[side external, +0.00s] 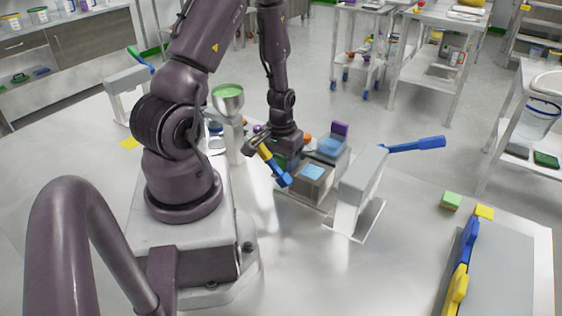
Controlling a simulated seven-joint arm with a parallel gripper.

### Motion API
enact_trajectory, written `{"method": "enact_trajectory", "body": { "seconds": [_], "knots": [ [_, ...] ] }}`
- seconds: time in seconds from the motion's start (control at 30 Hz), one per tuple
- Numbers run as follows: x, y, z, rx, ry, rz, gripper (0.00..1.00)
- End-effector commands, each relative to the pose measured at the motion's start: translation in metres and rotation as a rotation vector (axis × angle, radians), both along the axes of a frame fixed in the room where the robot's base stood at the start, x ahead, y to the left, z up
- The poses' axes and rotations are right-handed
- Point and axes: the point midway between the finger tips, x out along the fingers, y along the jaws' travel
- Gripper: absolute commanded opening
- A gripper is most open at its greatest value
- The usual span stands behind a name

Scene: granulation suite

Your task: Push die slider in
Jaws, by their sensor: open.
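My gripper (287,154) is at the end of my purple-brown arm, pointing down over the middle of the steel table. Its fingers are small and mostly hidden behind a yellow-and-blue handle (271,166). No object can be made out between them. To the right of my gripper is a low grey-brown block (304,186) with a light blue patch on top. Behind it stands a paler box (330,158), also with a blue top. I cannot tell which part is the die slider, nor whether my gripper touches anything.
A grey upright stand (358,190) with a blue lever (416,145) is close on the right. A green-topped funnel (229,103) stands left of my gripper. A grey panel (490,268) with blue and yellow grips lies front right. The front-middle table is clear.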

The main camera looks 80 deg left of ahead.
Motion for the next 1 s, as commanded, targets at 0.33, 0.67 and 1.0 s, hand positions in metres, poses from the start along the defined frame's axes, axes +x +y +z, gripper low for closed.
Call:
{"method": "enact_trajectory", "body": {
  "seconds": [0.33,0.67,1.0],
  "knots": [
    [0.000,0.000,-0.004,0.000,0.000,0.000,0.60],
    [0.001,-0.001,-0.004,0.000,0.000,0.000,0.06],
    [0.045,-0.045,-0.004,0.001,-0.001,-0.011,0.06]
  ]
}}
